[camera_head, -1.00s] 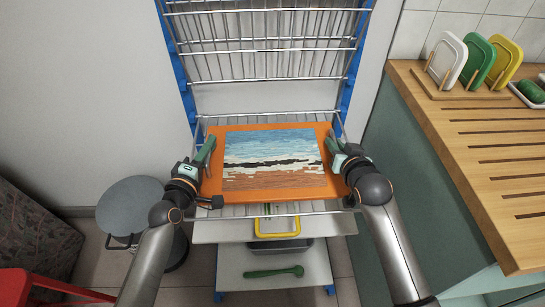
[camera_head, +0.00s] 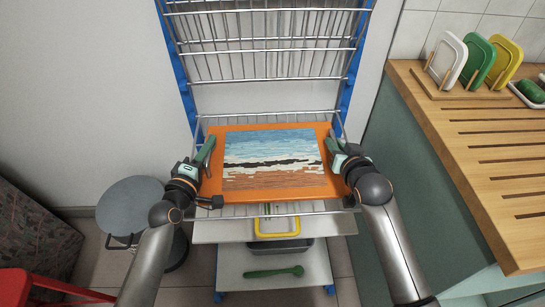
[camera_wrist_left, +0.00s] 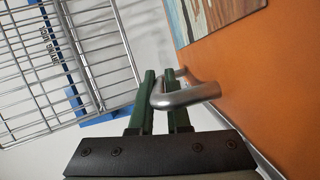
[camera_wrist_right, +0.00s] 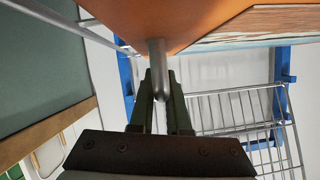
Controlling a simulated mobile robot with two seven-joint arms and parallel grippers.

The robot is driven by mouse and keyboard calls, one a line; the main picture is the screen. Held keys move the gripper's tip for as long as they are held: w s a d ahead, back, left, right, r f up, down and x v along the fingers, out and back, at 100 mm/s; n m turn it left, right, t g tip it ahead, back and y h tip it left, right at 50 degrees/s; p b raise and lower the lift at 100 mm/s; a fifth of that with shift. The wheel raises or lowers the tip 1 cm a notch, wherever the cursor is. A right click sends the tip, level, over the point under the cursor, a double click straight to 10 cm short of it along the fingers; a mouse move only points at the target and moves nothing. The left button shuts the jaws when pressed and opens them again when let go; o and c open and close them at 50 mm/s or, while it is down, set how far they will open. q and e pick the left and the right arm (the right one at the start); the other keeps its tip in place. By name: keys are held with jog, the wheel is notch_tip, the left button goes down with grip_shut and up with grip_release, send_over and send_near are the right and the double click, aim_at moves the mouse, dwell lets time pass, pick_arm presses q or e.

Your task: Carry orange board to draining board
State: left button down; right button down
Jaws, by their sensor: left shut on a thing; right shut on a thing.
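The orange board (camera_head: 225,197), with a blue, white and brown picture on it, lies on the wire shelf of a blue-framed rack in the head view. My left gripper (camera_head: 207,152) is at its left edge, shut on a bent metal handle (camera_wrist_left: 187,94) of the board. My right gripper (camera_head: 334,146) is at its right edge, shut on the other metal handle (camera_wrist_right: 157,65). The slatted wooden draining board (camera_head: 500,165) is on the counter at the right, apart from the orange board.
White, green and yellow boards (camera_head: 478,62) stand in a wooden holder at the counter's back. Rack bars (camera_head: 265,45) rise behind the orange board. A grey bin (camera_head: 130,205) stands at left.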

pick_arm(q)
jog(key=shift+r, duration=0.2)
pick_arm(e)
jog(key=shift+r, duration=0.2)
